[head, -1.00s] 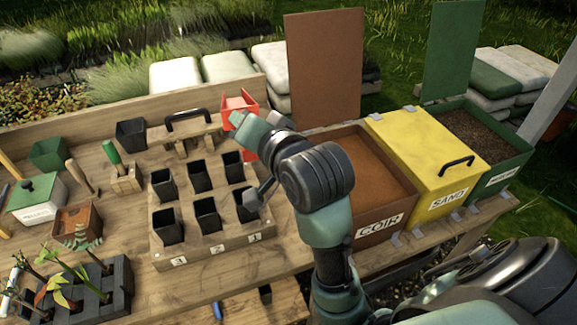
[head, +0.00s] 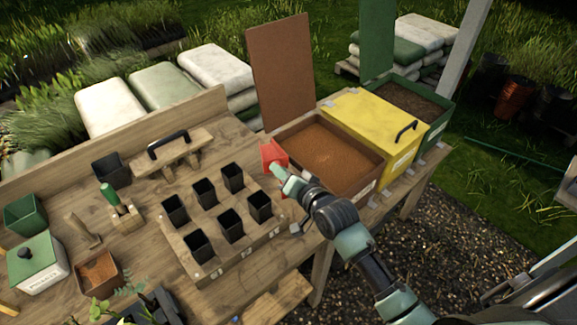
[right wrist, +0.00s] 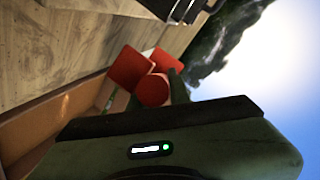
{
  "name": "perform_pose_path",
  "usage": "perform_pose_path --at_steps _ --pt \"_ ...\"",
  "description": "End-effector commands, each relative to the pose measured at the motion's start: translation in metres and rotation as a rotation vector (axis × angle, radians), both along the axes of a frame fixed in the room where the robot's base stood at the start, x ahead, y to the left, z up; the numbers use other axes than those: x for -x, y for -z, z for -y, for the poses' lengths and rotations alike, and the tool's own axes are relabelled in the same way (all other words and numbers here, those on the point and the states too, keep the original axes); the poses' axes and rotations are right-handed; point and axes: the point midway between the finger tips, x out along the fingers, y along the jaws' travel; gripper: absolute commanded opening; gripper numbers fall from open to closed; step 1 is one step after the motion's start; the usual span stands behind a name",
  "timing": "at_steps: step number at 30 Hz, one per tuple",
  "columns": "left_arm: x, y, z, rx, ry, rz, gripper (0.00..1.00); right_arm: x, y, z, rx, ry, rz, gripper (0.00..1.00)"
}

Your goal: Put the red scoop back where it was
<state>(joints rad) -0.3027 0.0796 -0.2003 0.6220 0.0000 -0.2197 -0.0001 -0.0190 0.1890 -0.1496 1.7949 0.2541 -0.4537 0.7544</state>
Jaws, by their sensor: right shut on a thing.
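The red scoop (head: 273,152) is held up by my right gripper (head: 283,177) at the left end of the open coir bin (head: 352,186), close to its wall in the picture; whether it touches cannot be told. In the right wrist view the red scoop (right wrist: 128,68) shows its square pan and round handle end, with the handle at the right gripper (right wrist: 165,88). The fingers are mostly hidden there. The coir bin holds brown, fairly level material, and its brown lid (head: 280,70) stands upright behind it. My left gripper is not in view.
A wooden block with several black pots (head: 205,270) stands left of my right arm. A tamper with a black handle (head: 180,142) lies behind it. The closed yellow sand bin (head: 370,120) and an open green bin (head: 437,118) stand right of the coir bin.

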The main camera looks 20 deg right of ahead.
Motion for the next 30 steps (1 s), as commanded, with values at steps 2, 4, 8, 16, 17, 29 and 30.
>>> perform_pose_path --at_steps 2,4,8,16,17,29,30 --pt "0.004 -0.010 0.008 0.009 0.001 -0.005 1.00 0.004 0.012 0.009 0.001 0.006 -0.001 0.00" --pt "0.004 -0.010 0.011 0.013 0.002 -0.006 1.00 0.005 0.021 0.014 0.001 0.011 0.002 0.00" --pt "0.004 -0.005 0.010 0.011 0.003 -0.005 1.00 0.006 0.029 0.016 -0.002 0.014 0.006 0.00" --pt "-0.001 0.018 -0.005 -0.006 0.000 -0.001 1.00 0.006 0.050 0.015 -0.001 0.013 0.007 0.00" --pt "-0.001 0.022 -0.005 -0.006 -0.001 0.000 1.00 0.006 0.053 0.015 -0.001 0.013 0.007 0.00" --pt "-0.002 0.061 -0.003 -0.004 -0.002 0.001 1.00 0.006 0.090 0.015 -0.001 0.012 0.008 0.00" --pt "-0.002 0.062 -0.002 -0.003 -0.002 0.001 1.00 0.006 0.091 0.015 -0.001 0.012 0.008 0.00"
